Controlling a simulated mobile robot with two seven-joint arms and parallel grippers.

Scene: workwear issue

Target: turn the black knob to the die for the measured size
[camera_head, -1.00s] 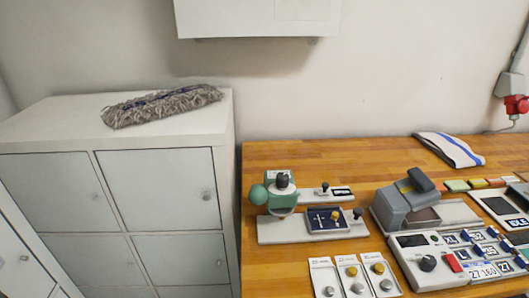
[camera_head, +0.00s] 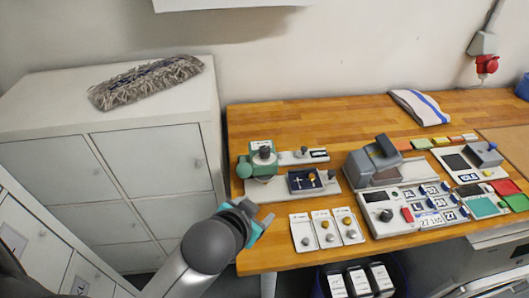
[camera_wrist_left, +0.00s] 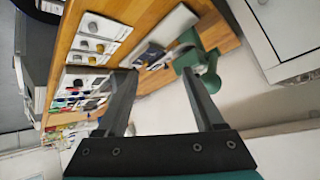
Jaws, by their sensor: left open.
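A control box (camera_head: 414,210) on the bench carries a black knob (camera_head: 386,215) at its left end, beside a red part. A green press (camera_head: 252,165) at the bench's left has a dark knob (camera_head: 264,153) on top; I cannot tell die markings on either. My left gripper (camera_head: 262,216) is open and empty near the bench's front left edge, in front of the press and apart from both knobs. In the left wrist view the open gripper (camera_wrist_left: 158,72) shows empty, with the green press (camera_wrist_left: 203,62) beyond its fingers. My right gripper is not in view.
Three white cards with knobs (camera_head: 326,228) lie at the bench's front edge. A grey device (camera_head: 373,160) stands behind the control box. A small tray (camera_head: 302,181) sits right of the press. White lockers (camera_head: 150,160) stand left. A dark bin (camera_head: 325,287) with boxes is below the bench.

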